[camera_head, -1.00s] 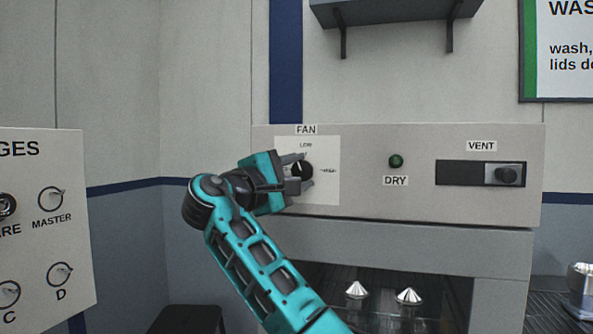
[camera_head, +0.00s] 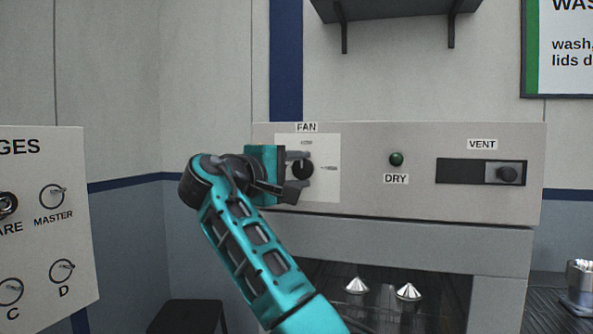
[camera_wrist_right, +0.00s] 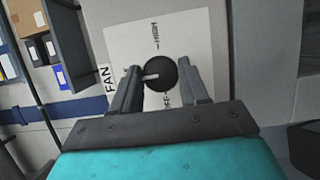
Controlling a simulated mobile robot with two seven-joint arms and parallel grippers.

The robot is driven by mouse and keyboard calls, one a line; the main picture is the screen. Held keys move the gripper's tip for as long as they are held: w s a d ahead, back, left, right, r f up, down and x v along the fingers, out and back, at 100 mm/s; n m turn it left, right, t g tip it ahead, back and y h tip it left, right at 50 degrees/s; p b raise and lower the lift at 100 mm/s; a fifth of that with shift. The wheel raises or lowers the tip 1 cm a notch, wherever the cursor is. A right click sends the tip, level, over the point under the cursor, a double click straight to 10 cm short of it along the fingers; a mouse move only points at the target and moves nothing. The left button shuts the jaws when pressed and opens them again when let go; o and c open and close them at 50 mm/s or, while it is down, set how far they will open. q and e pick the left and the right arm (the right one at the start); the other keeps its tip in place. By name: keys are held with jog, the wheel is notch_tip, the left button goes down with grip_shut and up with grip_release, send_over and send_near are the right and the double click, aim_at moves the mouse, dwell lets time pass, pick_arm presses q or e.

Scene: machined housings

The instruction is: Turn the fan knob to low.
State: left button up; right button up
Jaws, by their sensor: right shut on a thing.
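The fan knob (camera_head: 303,169) is a round black knob on a white plate under the FAN label, with LOW printed above it and HIGH to its right. In the wrist view the knob (camera_wrist_right: 161,75) shows a white pointer turned left, toward the FAN label side. My right gripper (camera_head: 299,172) is at the knob, one finger above and one below, shut on it. In the wrist view the right gripper (camera_wrist_right: 160,85) has a finger on each side of the knob, and the left finger hides the LOW mark. My left gripper is not in view.
The fan plate (camera_head: 329,190) sits on a grey panel with a green DRY lamp (camera_head: 396,159) and a VENT slider (camera_head: 506,174). A gauge board (camera_head: 40,245) stands at left. A dark shelf (camera_head: 395,12) hangs above. Shiny cones (camera_head: 408,292) stand below the panel.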

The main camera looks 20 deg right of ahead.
jog(key=o, duration=1)
jog(key=b+v, duration=0.1)
jog(key=v, duration=1.2)
jog(key=shift+b, duration=0.3)
jog(key=shift+s+f, duration=0.1)
